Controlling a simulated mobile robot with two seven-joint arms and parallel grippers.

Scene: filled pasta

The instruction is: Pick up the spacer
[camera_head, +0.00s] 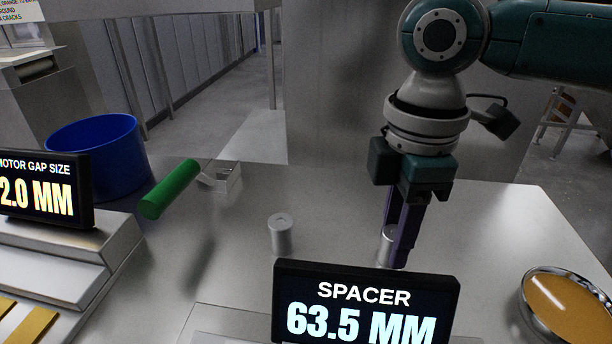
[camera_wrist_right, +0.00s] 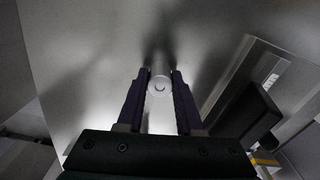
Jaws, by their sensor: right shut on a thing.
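My right gripper (camera_head: 397,250) points down at the table, right of the middle. Its purple fingers are shut on a small silver cylinder, a spacer (camera_head: 385,243), which stands upright and is partly hidden by a finger. In the right wrist view the spacer (camera_wrist_right: 160,86) sits between the tips of my right gripper (camera_wrist_right: 160,80), its round end with a central mark facing the camera. A second, similar silver cylinder (camera_head: 281,235) stands alone to the left on the table. My left gripper is not in view.
A black display (camera_head: 366,304) reading SPACER 63.5 MM stands in front. Another display (camera_head: 45,190), partly cut off, is at left. A blue bin (camera_head: 97,155), a green cylinder (camera_head: 170,189) and a small metal holder (camera_head: 226,178) lie at left. A round amber-filled dish (camera_head: 565,305) is at right.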

